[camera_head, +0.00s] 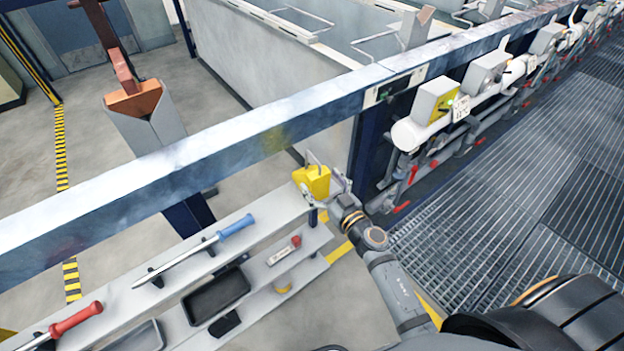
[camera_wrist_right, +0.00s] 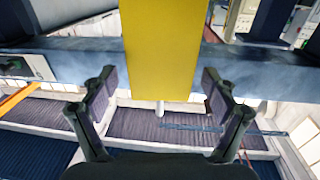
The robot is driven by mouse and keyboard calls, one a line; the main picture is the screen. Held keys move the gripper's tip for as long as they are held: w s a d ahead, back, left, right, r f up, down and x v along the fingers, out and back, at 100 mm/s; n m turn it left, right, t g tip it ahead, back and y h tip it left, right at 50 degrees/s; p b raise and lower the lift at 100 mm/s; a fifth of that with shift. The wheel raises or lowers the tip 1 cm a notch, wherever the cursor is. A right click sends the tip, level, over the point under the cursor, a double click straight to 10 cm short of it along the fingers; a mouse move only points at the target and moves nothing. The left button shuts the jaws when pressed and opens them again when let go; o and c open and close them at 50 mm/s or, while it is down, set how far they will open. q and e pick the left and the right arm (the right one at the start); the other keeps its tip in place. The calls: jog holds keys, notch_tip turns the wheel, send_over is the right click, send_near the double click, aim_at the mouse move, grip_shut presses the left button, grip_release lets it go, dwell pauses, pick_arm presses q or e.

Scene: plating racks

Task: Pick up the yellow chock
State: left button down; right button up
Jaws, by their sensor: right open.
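The yellow chock (camera_head: 316,181) sits at the right end of the upper grey shelf in the head view, just below the long beam. My right gripper (camera_head: 326,180) is at the chock, its fingers on either side of it. In the right wrist view the yellow chock (camera_wrist_right: 162,50) fills the upper middle as a tall yellow block. The fingers of my right gripper (camera_wrist_right: 163,100) are apart there, with a visible gap on each side of the chock. My left gripper is not in the head view.
The upper shelf (camera_head: 255,213) also holds a blue-handled tool (camera_head: 235,226) and a red-handled tool (camera_head: 76,319). A black tray (camera_head: 216,295) lies on the lower shelf. The long steel beam (camera_head: 200,155) runs close behind the chock. Floor grating (camera_head: 500,200) lies to the right.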

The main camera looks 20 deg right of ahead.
aim_at(311, 169)
jog(key=x, duration=0.5)
jog(key=shift+w, duration=0.1)
jog(key=shift+r, duration=0.1)
jog(key=shift+c, duration=0.6)
jog(key=c, duration=1.7)
